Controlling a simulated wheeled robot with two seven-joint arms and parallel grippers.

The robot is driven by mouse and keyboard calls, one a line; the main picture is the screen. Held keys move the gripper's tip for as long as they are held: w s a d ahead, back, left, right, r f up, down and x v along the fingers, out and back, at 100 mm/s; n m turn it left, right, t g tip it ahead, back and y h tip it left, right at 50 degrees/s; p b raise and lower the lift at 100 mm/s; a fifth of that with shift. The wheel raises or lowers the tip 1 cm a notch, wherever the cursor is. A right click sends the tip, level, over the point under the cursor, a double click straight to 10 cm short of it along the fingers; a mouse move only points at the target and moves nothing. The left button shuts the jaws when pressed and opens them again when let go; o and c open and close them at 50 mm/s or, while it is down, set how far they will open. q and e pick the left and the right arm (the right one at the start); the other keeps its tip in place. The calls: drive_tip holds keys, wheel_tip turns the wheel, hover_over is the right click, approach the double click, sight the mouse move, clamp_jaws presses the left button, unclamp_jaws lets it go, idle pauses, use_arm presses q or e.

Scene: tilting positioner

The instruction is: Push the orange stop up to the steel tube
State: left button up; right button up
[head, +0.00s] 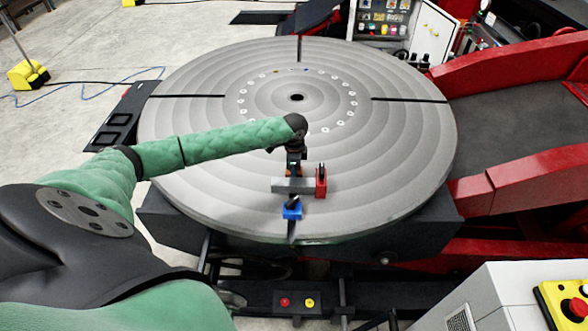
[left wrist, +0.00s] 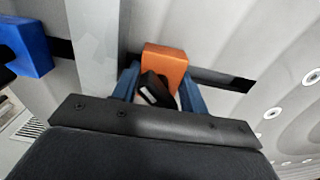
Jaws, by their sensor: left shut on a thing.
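The orange stop (left wrist: 166,60) sits at the slot in the round table, with a black part (left wrist: 155,90) in front of it. My left gripper (head: 294,166) reaches down over it and is shut on the stop; its blue fingers show on either side in the left wrist view (left wrist: 160,92). In the head view the gripper hides most of the stop. The steel tube (head: 293,185) lies across the slot beside the stop and also shows in the left wrist view (left wrist: 95,45). A narrow gap shows between stop and tube. My right gripper is out of view.
A blue stop (head: 292,209) is on the tube's near side, and a red block (head: 321,182) stands at its right end. The grey round table (head: 400,140) is otherwise clear. A white cabinet (head: 490,295) stands at the front right.

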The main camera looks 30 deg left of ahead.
use_arm(q)
drive_tip(key=shift+s+d, duration=0.15)
drive_tip(key=shift+s, duration=0.15)
drive_tip(key=shift+w+a, duration=0.2)
drive_tip(key=shift+w, duration=0.05)
idle(0.4)
drive_tip(key=o, duration=1.4)
drive_tip(key=shift+c, duration=0.2)
drive_tip(key=shift+o, duration=0.7)
drive_tip(key=shift+f, duration=0.15)
drive_tip(key=shift+d, duration=0.1)
drive_tip(key=shift+c, duration=0.4)
